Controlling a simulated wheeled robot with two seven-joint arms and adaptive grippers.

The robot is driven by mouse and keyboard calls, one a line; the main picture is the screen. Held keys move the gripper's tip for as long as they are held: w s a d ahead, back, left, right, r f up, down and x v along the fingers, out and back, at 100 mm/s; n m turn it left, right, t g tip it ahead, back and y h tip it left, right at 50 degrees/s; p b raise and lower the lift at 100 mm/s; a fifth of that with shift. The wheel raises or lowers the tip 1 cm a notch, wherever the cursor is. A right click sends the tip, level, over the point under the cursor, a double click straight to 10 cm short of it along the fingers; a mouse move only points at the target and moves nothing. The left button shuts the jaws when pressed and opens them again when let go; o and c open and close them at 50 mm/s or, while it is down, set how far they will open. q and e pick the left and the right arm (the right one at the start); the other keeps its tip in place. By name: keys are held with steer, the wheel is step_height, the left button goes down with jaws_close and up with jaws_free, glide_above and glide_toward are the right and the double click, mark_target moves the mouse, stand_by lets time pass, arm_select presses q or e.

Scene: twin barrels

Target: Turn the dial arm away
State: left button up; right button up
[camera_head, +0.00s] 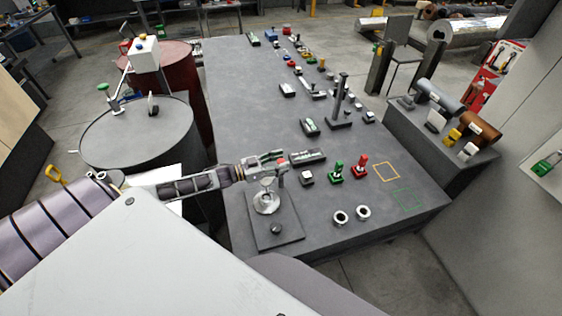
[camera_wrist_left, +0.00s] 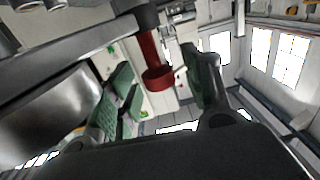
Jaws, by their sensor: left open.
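The dial (camera_head: 266,202) is a shiny round metal piece on a dark square plate near the front left edge of the grey table. A red post (camera_wrist_left: 155,68) hangs from a dark bar (camera_wrist_left: 75,48) in the left wrist view, and looks like the dial arm's handle. My left gripper (camera_head: 272,164) is over the back of the dial in the head view. In the wrist view its green-padded fingers (camera_wrist_left: 165,92) are apart, with the red post seen between them. I cannot tell whether they touch it. The gripper hides part of the dial's arm. My right gripper is not in view.
A dark knob (camera_head: 276,229) sits on the plate's front. Right of the dial are a white-topped button (camera_head: 306,177), green (camera_head: 337,171) and red (camera_head: 360,167) pieces and two rings (camera_head: 341,217). A grey barrel (camera_head: 135,135) stands left of the table.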

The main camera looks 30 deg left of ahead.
arm_select(q)
steer(key=shift+w+d, duration=0.25)
jaws_close()
stand_by(0.4)
